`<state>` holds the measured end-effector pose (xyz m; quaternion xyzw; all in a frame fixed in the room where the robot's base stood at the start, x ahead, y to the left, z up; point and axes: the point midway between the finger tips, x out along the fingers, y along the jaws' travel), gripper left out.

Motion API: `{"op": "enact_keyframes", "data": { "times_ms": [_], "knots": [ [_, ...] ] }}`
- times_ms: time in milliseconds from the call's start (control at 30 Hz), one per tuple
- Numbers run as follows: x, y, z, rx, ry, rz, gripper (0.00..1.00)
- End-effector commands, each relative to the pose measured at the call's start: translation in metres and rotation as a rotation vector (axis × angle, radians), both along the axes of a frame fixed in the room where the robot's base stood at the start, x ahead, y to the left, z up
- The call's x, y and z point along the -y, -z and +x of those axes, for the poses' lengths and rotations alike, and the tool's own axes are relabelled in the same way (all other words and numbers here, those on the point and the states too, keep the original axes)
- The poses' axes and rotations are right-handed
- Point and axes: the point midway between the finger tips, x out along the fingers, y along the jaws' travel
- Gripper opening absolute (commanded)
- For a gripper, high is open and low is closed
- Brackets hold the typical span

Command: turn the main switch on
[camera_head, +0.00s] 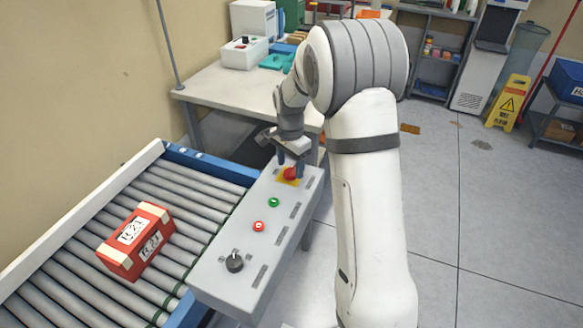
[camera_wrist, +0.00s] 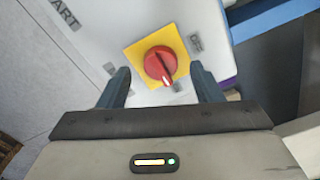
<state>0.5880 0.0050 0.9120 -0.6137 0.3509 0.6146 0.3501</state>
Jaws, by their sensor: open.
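The main switch (camera_wrist: 160,64) is a round red rotary knob on a yellow square plate. In the wrist view its pointer ridge is aimed down and slightly right, and a small label sits to the right of the plate. In the head view the red switch (camera_head: 290,174) is at the far end of the grey control box (camera_head: 215,258). My gripper (camera_head: 291,166) is over this end, pointing down. In the wrist view my open gripper (camera_wrist: 160,85) has one finger on each side of the knob, apart from it. Nothing is between the fingers' tips except the view of the knob.
The box also carries a green button (camera_head: 274,202), a red button (camera_head: 258,226) and a black selector knob (camera_head: 235,263). A roller conveyor (camera_head: 190,180) runs along its left, bearing a red box (camera_head: 135,240). A white table (camera_head: 225,92) stands behind. Open floor lies right.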

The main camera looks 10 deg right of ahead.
Motion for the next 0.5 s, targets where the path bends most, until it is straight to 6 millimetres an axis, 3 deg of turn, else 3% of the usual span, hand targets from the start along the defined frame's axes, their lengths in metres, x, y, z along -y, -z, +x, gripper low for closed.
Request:
{"op": "enact_keyframes", "data": {
  "times_ms": [300,500],
  "knots": [
    [0.0,-0.052,0.0,0.004,0.0,0.0,0.59],
    [0.001,-0.061,-0.001,0.0,0.001,0.0,0.59]
  ]
}}
